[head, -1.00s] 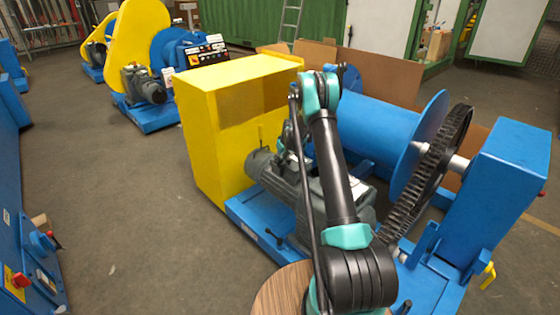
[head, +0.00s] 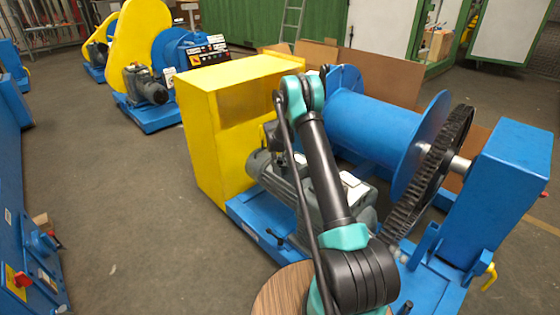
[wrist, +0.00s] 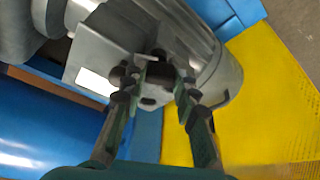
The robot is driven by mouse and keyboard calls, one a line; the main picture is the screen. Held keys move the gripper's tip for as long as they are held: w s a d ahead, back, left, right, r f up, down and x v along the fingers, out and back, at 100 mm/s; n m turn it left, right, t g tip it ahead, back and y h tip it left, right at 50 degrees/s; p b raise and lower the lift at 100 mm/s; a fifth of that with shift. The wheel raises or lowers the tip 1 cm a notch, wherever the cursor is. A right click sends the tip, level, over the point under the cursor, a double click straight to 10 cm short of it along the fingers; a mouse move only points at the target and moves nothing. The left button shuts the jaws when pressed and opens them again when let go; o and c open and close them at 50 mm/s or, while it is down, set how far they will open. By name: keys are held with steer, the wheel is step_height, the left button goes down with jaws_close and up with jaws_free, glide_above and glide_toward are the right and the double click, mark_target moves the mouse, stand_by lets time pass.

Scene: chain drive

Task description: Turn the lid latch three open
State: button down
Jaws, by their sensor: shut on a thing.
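The yellow lid housing (head: 215,130) stands at the left end of the blue machine in the head view; it also fills the right of the wrist view (wrist: 275,110). In the wrist view my gripper (wrist: 165,78) has its fingers closed around a small dark part (wrist: 163,72) in front of the grey motor (wrist: 200,35). I cannot clearly tell whether this part is latch three. In the head view my gripper is mostly hidden behind my arm, near the housing's right side and above the motor (head: 268,168). No other latch can be made out clearly.
A blue drum (head: 370,130) and a large dark gear (head: 435,165) lie right of my arm. A blue post (head: 510,190) with a yellow handle (head: 488,277) stands at the far right. The floor (head: 150,220) left of the machine is clear.

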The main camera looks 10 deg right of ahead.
steer(key=m, duration=0.2)
steer(key=m+g+h, duration=0.1)
steer(key=m, duration=0.2)
steer(key=shift+w+h, duration=0.2)
steer(key=shift+h, duration=0.1)
steer(key=shift+m+g, duration=0.3)
steer(key=shift+m, duration=0.1)
steer(key=c, duration=1.2)
jaws_free()
steer(key=shift+o, duration=0.2)
steer(key=v, duration=1.2)
steer(key=shift+a, duration=0.1)
